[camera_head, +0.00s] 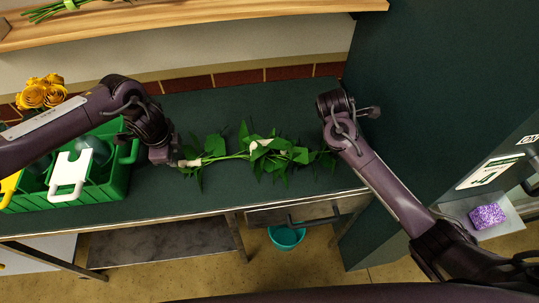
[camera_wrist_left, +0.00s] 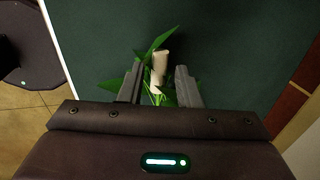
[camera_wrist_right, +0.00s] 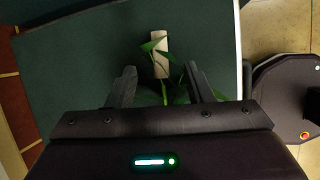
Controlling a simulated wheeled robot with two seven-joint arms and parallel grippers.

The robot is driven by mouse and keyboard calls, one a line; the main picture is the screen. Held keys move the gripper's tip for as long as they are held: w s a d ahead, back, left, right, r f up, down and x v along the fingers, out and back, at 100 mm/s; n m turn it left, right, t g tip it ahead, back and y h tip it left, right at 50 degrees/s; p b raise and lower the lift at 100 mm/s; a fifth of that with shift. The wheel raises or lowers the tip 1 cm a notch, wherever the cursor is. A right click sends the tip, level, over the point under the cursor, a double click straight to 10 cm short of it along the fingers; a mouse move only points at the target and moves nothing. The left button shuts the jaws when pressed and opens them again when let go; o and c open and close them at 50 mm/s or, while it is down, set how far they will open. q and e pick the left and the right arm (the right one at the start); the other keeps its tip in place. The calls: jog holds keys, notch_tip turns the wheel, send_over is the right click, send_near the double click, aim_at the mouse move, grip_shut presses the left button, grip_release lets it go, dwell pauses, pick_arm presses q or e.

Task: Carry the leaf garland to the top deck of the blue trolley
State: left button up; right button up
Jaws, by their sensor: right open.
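The leaf garland (camera_head: 240,155) lies on the dark green worktop (camera_head: 215,205), a green stem with leaves and pale beige ends. My left gripper (camera_head: 177,163) is at its left end. In the left wrist view, a beige end (camera_wrist_left: 159,68) sits between the open fingers (camera_wrist_left: 160,72), with gaps on both sides. My right gripper is above the garland's right end, its fingers hidden by my arm in the head view. In the right wrist view, the other beige end (camera_wrist_right: 161,55) lies between and ahead of the open fingers (camera_wrist_right: 160,75). I see no blue trolley.
A green crate (camera_head: 115,180) with watering cans stands left on the worktop, by yellow roses (camera_head: 42,92). A wooden shelf (camera_head: 200,28) runs behind. A tall dark cabinet (camera_head: 430,90) stands right. A teal bucket (camera_head: 286,237) is below the drawer.

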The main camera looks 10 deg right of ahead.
aim_at(180, 162)
pick_arm(q)
jog(key=f, duration=0.2)
jog(key=w+f, duration=0.1)
jog(key=f, duration=0.4)
jog(key=shift+w+d+f, duration=0.25)
jog(key=shift+w+f, duration=0.1)
pick_arm(e)
jog(key=x, duration=0.8)
jog(key=shift+d, duration=0.2)
pick_arm(q)
jog(key=shift+c, duration=0.2)
grip_shut()
pick_arm(e)
jog(key=c, duration=0.8)
grip_shut()
